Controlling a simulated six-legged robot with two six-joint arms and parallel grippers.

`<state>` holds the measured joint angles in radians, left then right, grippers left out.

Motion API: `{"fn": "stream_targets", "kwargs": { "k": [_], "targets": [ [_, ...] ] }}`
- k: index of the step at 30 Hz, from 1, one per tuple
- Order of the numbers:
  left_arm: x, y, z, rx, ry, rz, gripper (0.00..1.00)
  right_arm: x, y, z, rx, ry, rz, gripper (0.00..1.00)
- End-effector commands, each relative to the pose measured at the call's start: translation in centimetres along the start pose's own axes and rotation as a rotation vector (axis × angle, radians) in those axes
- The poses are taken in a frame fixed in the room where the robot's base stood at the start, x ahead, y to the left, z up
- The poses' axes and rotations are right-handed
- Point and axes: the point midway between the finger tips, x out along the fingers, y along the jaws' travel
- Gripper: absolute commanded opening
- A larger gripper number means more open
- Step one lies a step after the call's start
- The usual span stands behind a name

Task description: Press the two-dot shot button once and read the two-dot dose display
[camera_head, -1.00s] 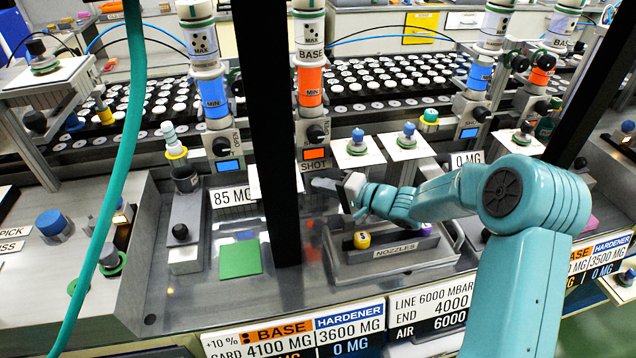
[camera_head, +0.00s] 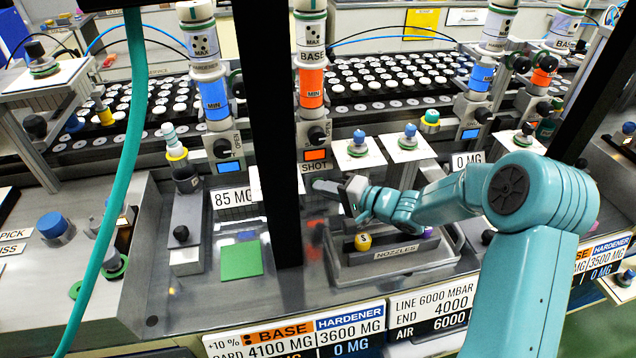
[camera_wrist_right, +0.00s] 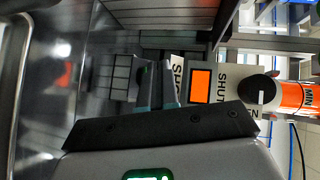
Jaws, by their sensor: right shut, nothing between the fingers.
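An orange-lit square (camera_head: 316,154) with a SHOT label under it sits on the unit below the orange BASE canister (camera_head: 311,85). One display (camera_head: 233,197) reads 85 MG. A white panel (camera_head: 258,184) beside it is partly hidden by the black post. My left gripper is out of view.
The black post (camera_head: 268,120) stands just left of my right gripper. A grey nozzle tray (camera_head: 395,268) lies below it. A green pad (camera_head: 240,260) lies on the left of the bench. A display (camera_head: 467,160) at right reads 0 MG. A teal hose (camera_head: 135,150) hangs at left.

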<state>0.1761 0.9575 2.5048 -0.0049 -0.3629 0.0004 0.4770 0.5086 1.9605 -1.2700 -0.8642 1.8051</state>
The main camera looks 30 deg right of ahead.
Motion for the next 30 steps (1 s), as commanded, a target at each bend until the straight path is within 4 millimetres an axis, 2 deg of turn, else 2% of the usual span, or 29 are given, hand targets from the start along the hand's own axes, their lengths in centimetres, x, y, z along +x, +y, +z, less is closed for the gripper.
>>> {"fn": "stream_targets", "kwargs": {
  "k": [3,13,30],
  "targets": [
    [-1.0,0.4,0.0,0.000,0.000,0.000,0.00,-1.0,-1.0,0.6,0.000,-0.001,0.000,0.00],
    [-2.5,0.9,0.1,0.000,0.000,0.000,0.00,-3.0,-2.4,2.1,0.000,0.000,0.000,0.00],
    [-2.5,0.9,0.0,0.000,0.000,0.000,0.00,-3.2,-2.4,2.4,-0.002,-0.001,-0.002,0.00]
  ]
}}
